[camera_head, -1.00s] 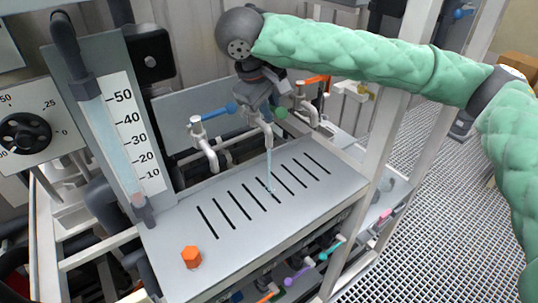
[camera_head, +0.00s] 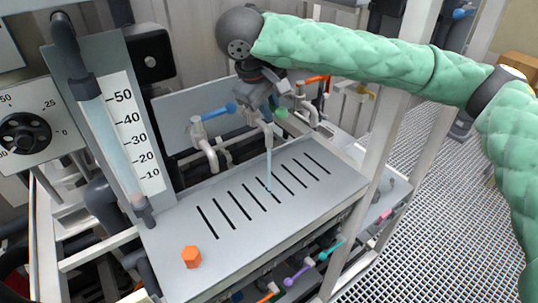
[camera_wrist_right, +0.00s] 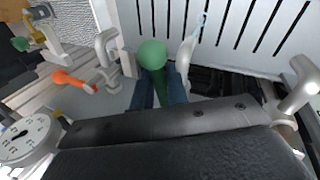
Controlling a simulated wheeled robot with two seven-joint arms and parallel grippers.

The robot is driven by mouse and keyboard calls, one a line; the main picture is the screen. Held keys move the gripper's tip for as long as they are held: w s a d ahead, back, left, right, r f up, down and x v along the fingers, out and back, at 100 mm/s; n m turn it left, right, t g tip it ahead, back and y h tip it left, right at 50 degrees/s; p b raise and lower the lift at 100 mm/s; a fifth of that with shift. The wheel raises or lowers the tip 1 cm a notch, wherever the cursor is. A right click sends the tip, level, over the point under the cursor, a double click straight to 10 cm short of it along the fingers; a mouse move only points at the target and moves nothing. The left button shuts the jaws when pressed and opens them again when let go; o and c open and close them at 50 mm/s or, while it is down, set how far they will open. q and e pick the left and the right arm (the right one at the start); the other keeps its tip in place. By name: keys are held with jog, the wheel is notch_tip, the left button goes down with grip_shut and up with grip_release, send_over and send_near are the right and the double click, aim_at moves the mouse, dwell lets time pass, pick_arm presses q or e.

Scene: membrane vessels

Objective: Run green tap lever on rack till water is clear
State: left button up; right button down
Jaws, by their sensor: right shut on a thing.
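The green tap lever (camera_head: 281,112) shows at the middle tap on the rack, and its rounded green end (camera_wrist_right: 152,54) shows large in the right wrist view. My right gripper (camera_wrist_right: 169,88) is shut on the green lever, with a dark finger on each side of it. In the head view my right gripper (camera_head: 268,98) comes down over the tap from above. A pale blue stream of water (camera_head: 269,160) runs from the tap spout onto the slotted grey drain tray (camera_head: 180,226). The stream looks lightly tinted or clear; I cannot tell which. My left gripper is not in view.
A blue-levered tap (camera_head: 216,112) stands left of the green one, and an orange-levered tap (camera_head: 314,80) stands to its right. An orange hexagonal piece (camera_head: 191,257) sits on the tray's front left. A scaled tube (camera_head: 112,130) stands at left. A white post (camera_head: 392,120) rises at right.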

dwell(0.6)
jog(key=w+n+y, duration=0.6)
jog(key=n, duration=1)
jog(key=shift+w+d, duration=0.2)
jog(key=shift+w, duration=0.1)
dwell(0.3)
jog(key=shift+r, duration=0.1)
jog(key=c, duration=1.4)
grip_release()
jog(key=shift+w, duration=0.1)
jog(key=shift+a, duration=0.1)
